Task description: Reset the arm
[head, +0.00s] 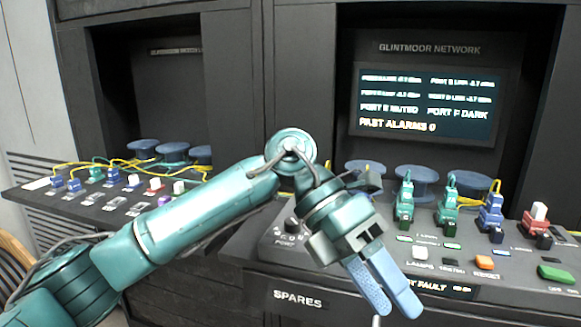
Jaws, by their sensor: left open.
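My left arm reaches in from the lower left. Its gripper (388,288) hangs in front of the right console (262,262), with its two blue fingers pointing down and to the right. The fingers are a little apart and nothing shows between them. The gripper covers part of the console's front edge, and the arm hides the middle of the scene. My right gripper is not in view.
The right console carries green plugs (404,200), a blue plug (491,213), an orange button (485,262) and a green button (557,273). A left shelf (60,208) holds cables and switches. A screen (424,103) stands behind. Blue spools (417,180) sit at the back.

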